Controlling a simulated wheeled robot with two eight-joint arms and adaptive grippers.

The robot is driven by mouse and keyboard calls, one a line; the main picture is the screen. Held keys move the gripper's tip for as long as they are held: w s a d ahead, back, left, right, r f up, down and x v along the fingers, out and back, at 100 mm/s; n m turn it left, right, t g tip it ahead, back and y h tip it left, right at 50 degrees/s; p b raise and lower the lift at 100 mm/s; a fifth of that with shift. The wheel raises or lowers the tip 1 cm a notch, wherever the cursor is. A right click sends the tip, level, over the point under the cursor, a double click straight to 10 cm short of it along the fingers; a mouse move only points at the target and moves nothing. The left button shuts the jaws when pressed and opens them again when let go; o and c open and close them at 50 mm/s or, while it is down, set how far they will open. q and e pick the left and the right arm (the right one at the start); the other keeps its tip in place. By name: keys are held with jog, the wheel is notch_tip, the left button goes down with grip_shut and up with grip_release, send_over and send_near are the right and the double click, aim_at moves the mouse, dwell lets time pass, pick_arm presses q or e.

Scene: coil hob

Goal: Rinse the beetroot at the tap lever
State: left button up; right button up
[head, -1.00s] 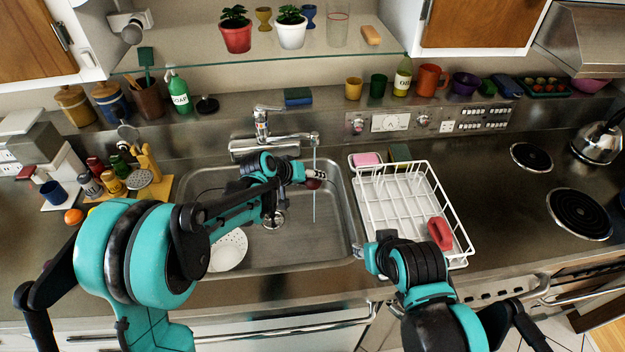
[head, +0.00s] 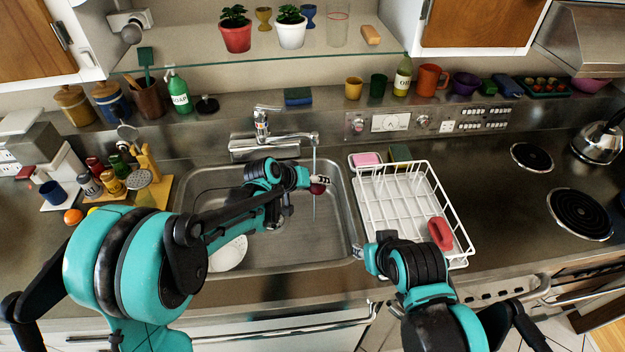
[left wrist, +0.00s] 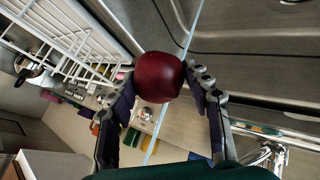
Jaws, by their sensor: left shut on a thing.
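The beetroot (left wrist: 158,77) is a dark red ball between the fingertips of my left gripper (left wrist: 160,92) in the left wrist view. In the head view my left gripper (head: 318,181) is shut on the beetroot (head: 317,189) over the sink, at the thin stream of water below the spout. In the left wrist view the stream passes right by the beetroot; I cannot tell whether it touches. The tap (head: 275,143) has its lever (head: 267,108) on top, behind the sink, and water runs from it. My right arm is at the lower right; its fingertips are not clear.
The sink basin (head: 300,250) is open below the gripper, with a white colander (head: 229,254) at its left. A white dish rack (head: 405,195) with a red item (head: 440,233) stands to the right. A glass shelf (head: 270,62) hangs above.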

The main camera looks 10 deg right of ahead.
pick_arm(q)
jog(key=shift+s+a, duration=0.2)
jog(key=shift+s, duration=1.3)
jog(key=shift+s+a, duration=0.2)
jog(key=shift+s, duration=1.25)
jog(key=shift+s+a+r+p, duration=0.15)
jog(key=shift+s+r+p, duration=0.55)
jog(key=shift+s+r, duration=0.3)
jog(key=shift+s+a+r+p, duration=0.15)
jog(key=shift+s+r+p, duration=0.6)
jog(key=shift+s, duration=0.3)
jog(key=shift+s+r, duration=0.3)
jog(key=shift+s, duration=0.15)
